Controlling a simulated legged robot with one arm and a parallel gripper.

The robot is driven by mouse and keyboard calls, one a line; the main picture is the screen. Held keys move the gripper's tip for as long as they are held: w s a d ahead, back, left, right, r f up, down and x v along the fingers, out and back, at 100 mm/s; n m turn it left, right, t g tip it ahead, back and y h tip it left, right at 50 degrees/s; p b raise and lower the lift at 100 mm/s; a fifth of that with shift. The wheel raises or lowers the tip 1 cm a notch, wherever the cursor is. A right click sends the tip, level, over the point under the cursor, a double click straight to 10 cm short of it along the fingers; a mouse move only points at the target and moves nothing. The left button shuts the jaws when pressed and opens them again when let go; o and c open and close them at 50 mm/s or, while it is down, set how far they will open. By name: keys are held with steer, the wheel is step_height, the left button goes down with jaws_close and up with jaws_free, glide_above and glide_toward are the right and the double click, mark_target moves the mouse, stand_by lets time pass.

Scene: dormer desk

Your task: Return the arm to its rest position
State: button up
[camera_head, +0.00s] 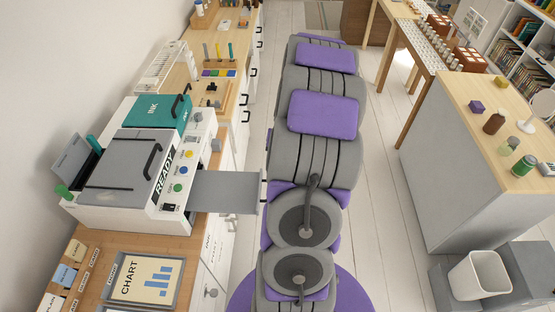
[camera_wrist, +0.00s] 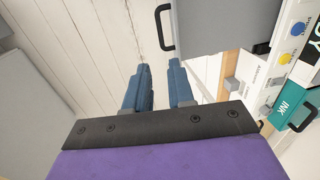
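My arm (camera_head: 318,130), in grey and purple, runs up the middle of the head view above the aisle floor. My gripper (camera_wrist: 159,66) shows in the wrist view as two blue fingers with a clear gap between them; it is open, with nothing visible between the fingers. In the head view I cannot make out the gripper. In the wrist view the fingers point toward the pale plank floor and a grey tray (camera_wrist: 222,20) with a black handle (camera_wrist: 161,30). The fingers appear apart from the handle.
A printer (camera_head: 130,165) with a teal ink lid (camera_head: 157,112) stands on the left desk. Its grey tray (camera_head: 225,192) sticks out over the aisle, beside my arm. A grey-sided counter (camera_head: 470,150) stands right, with a white bin (camera_head: 480,275) below. White floor (camera_head: 375,200) is free between.

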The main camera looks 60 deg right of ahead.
stand_by(0.3)
steer(key=w+a+r+n+g, duration=0.1)
steer(key=a+r+n, duration=0.35)
steer(key=a, duration=0.75)
steer(key=w+a+r+n+g, duration=0.1)
steer(key=a+r+n, duration=0.1)
steer(key=a+r, duration=0.75)
steer(key=s+a+r+n+g+h, duration=0.1)
steer(key=s+a+n, duration=0.4)
steer(key=s+a, duration=1)
steer(key=shift+a+r, duration=0.4)
steer(key=shift+r, duration=0.25)
